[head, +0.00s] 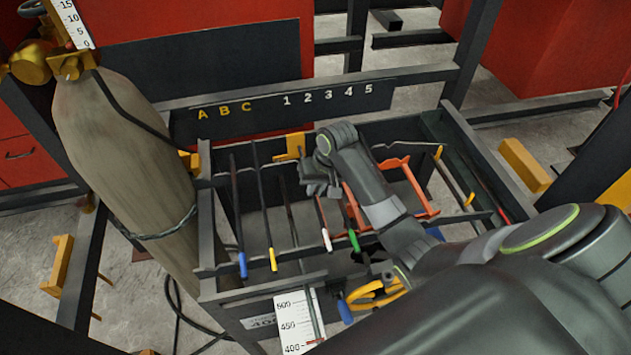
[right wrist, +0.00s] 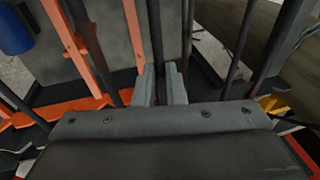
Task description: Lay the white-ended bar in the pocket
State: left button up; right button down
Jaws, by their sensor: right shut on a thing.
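The white-ended bar (head: 327,241) shows its pale tip at the front rail of the dark rack, left of the green-ended bar (head: 353,240). Its far part runs up to my right gripper (head: 318,187), which partly hides it. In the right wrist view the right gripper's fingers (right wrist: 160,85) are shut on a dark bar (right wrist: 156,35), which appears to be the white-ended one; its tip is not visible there. My left gripper is not in view. I cannot tell which opening is the pocket.
Blue-ended (head: 243,265) and yellow-ended (head: 273,259) bars lie left. An orange bracket frame (head: 405,195) is right of the gripper. A lettered, numbered board (head: 285,105) stands behind. A tall tan cylinder (head: 120,160) stands left. A white scale (head: 295,325) is at the front.

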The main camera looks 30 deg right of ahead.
aim_at(315, 195)
jog(key=shift+f, duration=1.8)
jog(key=c, duration=1.4)
grip_release()
